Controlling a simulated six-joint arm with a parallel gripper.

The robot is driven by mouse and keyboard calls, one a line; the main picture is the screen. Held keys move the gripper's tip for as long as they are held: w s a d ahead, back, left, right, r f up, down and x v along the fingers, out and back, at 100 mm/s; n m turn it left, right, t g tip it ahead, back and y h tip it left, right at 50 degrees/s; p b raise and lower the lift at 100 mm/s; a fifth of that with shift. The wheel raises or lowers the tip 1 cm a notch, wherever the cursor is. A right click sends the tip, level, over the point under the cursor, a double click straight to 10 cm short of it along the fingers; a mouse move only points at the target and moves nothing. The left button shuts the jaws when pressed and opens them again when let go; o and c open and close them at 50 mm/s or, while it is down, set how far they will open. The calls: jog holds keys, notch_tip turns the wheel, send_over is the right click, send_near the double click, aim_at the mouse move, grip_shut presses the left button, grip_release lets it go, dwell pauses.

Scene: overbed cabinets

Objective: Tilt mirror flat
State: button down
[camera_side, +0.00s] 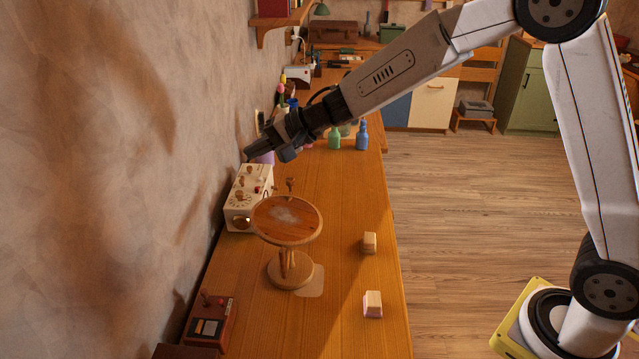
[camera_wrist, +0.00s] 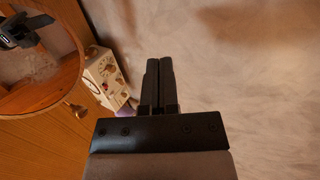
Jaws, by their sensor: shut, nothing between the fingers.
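The round mirror (camera_side: 287,220) has a wooden rim and stands on a wooden pedestal base (camera_side: 290,269) on the table. Its disc lies close to level, face up, in the side view. A small knob (camera_side: 290,186) sticks up at its far edge. In the wrist view the mirror (camera_wrist: 38,62) fills the upper left and reflects part of my arm. My gripper (camera_side: 250,153) is shut and empty, above and beyond the mirror near the wall, apart from it. In the wrist view the gripper's fingers (camera_wrist: 159,82) are together, to the right of the mirror.
A cream box with knobs (camera_side: 248,197) stands behind the mirror by the wall. A red box with a lever (camera_side: 211,320) is at the near left. Two small blocks (camera_side: 370,242) (camera_side: 373,304) lie on the right. Bottles (camera_side: 362,136) stand further back. The table's right side is mostly clear.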

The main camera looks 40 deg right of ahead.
jog(key=s+d+f+n, duration=0.1)
jog(key=s+d+n, duration=0.1)
jog(key=n, duration=0.7)
jog(key=s+d+f+n+g+h, duration=0.1)
jog(key=s+d+f+n, duration=0.1)
jog(key=n, duration=0.6)
jog(key=shift+s+d+f+n, duration=0.2)
jog(key=shift+s+d+n, duration=0.3)
jog(key=shift+d, duration=0.65)
send_over(261, 212)
jog(key=f, duration=0.3)
jog(key=d+f, duration=0.1)
jog(key=f, duration=0.1)
jog(key=shift+s+f, duration=0.3)
jog(key=shift+s, duration=0.05)
jog(key=f, duration=0.2)
jog(key=shift+w+a+f, duration=0.25)
jog(key=shift+a+f, duration=0.05)
jog(key=shift+a, duration=0.05)
jog(key=shift+w+a+f, duration=0.1)
jog(key=shift+f, duration=0.65)
